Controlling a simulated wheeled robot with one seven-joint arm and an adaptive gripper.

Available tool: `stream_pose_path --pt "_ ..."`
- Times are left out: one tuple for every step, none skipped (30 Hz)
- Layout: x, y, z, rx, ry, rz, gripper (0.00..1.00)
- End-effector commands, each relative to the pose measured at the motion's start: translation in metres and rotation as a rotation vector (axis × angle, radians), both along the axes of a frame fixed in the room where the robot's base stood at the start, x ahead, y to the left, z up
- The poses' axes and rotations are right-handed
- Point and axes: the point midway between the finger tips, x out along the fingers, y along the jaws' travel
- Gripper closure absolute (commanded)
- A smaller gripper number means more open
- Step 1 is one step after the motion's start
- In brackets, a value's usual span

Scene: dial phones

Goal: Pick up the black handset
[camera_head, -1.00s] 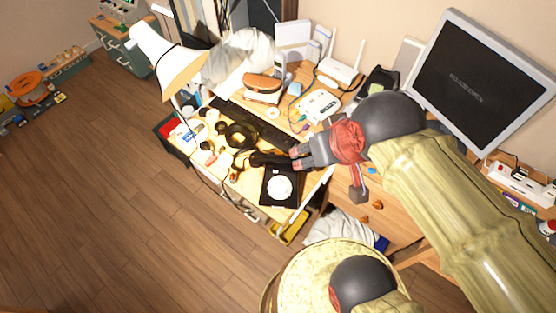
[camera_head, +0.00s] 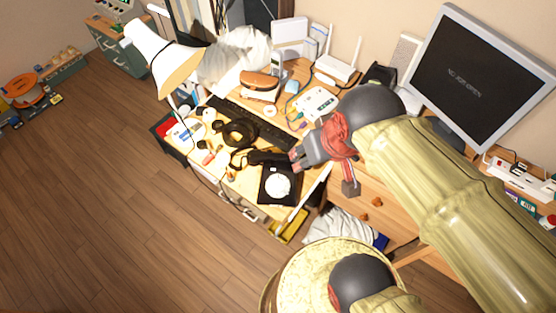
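The black handset (camera_head: 266,158) lies across the back of a black dial phone (camera_head: 278,198) with a white dial, near the front of the desk. My gripper (camera_head: 295,159) comes in from the right, at the handset's right end. Its two fingertips look spread apart, with the handset's end in front of them. I cannot tell whether they touch it. The gripper's far side is hidden by my own arm.
A black keyboard (camera_head: 262,127) and black headphones (camera_head: 238,132) lie behind and left of the phone. A white lamp (camera_head: 168,65) stands at left. A white router (camera_head: 338,68) and a monitor (camera_head: 475,80) stand behind.

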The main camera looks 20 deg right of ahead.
Motion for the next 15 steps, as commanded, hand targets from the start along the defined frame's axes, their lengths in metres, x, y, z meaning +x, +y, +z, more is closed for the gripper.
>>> stream_pose_path --pt "0.005 -0.001 -0.025 0.0 0.056 -0.002 0.55" --pt "0.009 -0.001 -0.035 0.001 0.085 -0.003 0.55" --pt "0.015 -0.001 -0.048 0.0 0.123 -0.004 0.55" --pt "0.021 -0.002 -0.058 0.001 0.15 -0.006 0.55" --pt "0.027 -0.002 -0.067 0.002 0.176 -0.007 0.55" --pt "0.035 -0.003 -0.079 0.003 0.207 -0.011 0.55" --pt "0.041 -0.003 -0.089 0.007 0.231 -0.023 0.55" --pt "0.048 -0.004 -0.098 0.01 0.252 -0.039 0.55" --pt "0.058 -0.004 -0.11 0.018 0.28 -0.067 0.55" --pt "0.065 -0.005 -0.121 0.025 0.3 -0.094 0.55" --pt "0.072 -0.005 -0.131 0.032 0.319 -0.124 0.55" --pt "0.082 -0.006 -0.145 0.042 0.344 -0.171 0.55" --pt "0.09 -0.006 -0.156 0.049 0.361 -0.209 0.55" --pt "0.097 -0.007 -0.167 0.058 0.378 -0.252 0.55" --pt "0.107 -0.007 -0.183 0.068 0.4 -0.316 0.55"
